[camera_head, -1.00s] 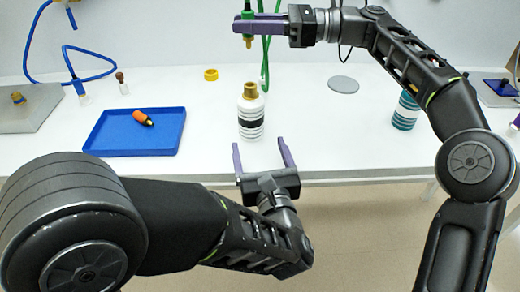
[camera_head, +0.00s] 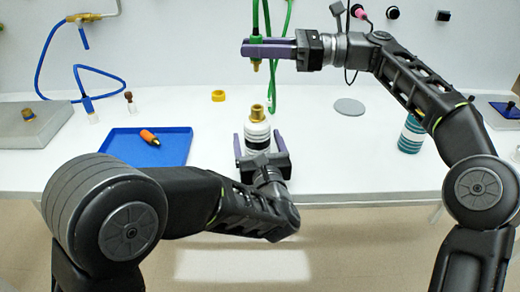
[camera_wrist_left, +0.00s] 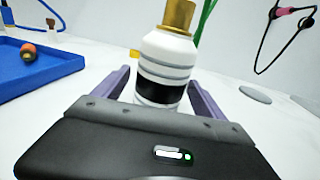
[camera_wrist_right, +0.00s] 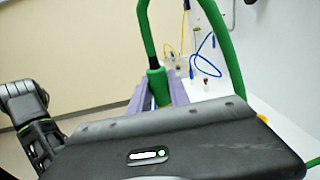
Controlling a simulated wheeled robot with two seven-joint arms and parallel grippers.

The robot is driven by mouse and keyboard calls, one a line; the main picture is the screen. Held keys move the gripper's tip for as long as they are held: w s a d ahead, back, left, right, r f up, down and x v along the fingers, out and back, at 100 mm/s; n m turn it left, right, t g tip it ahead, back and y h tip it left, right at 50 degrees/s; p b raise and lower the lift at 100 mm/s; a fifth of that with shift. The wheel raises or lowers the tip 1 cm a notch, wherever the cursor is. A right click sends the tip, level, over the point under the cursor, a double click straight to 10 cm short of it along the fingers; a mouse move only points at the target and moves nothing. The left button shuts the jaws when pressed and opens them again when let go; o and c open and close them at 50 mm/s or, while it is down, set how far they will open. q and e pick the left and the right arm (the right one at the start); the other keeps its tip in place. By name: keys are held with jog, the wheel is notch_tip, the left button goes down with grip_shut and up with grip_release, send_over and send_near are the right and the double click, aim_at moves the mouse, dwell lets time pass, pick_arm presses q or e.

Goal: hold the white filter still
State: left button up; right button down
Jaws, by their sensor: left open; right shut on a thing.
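The white filter (camera_head: 257,136) stands upright on the table, with a brass top and a black band. It also shows in the left wrist view (camera_wrist_left: 166,54). My left gripper (camera_head: 257,138) is open, with its purple fingers on either side of the filter; whether they touch it I cannot tell. My right gripper (camera_head: 256,50) is shut on the green hose end (camera_head: 257,43), which has a brass tip and hangs above and a little behind the filter. The green hose end also shows between the fingers in the right wrist view (camera_wrist_right: 158,84).
A blue tray (camera_head: 120,155) holding an orange plug (camera_head: 149,137) lies left of the filter. A yellow ring (camera_head: 218,95) and a grey disc (camera_head: 349,106) lie farther back. A teal-striped bottle (camera_head: 411,134) stands at the right. The table between disc and bottle is clear.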

pick_arm(q)
jog(key=shift+w, duration=0.2)
jog(key=c, duration=1.7)
dwell(0.4)
